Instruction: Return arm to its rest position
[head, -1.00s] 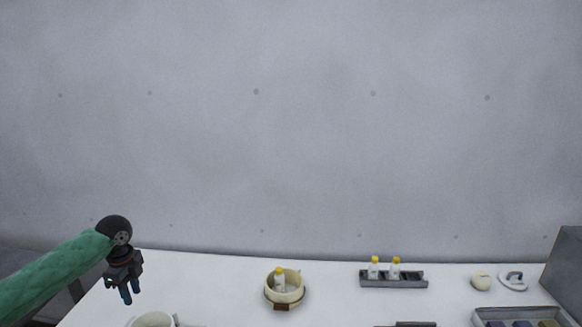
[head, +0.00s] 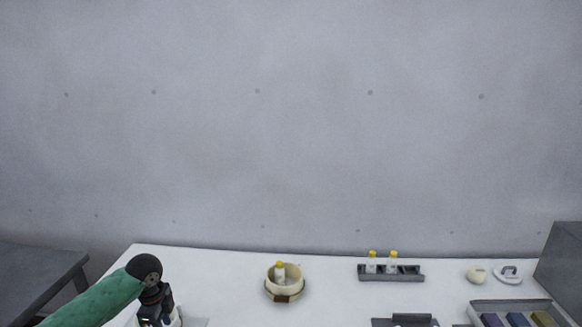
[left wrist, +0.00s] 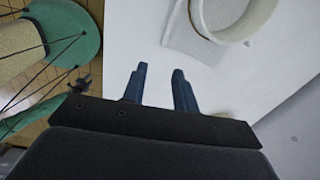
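My left arm, in a green sleeve, comes in from the lower left of the head view. Its gripper (head: 158,318) is low at the left end of the white table (head: 225,270), and its fingertips are cut off by the bottom edge. In the left wrist view the two blue-grey fingers (left wrist: 160,88) stand apart with nothing between them. A cream round vessel (left wrist: 232,18) on a grey square mat (left wrist: 190,38) lies beyond the fingertips, apart from them. My right gripper is in neither view.
A tray (head: 485,308) of coloured blocks, a cream round object (head: 476,274) and a white object (head: 508,275) are at the right. A grey table (head: 40,270) stands at far left.

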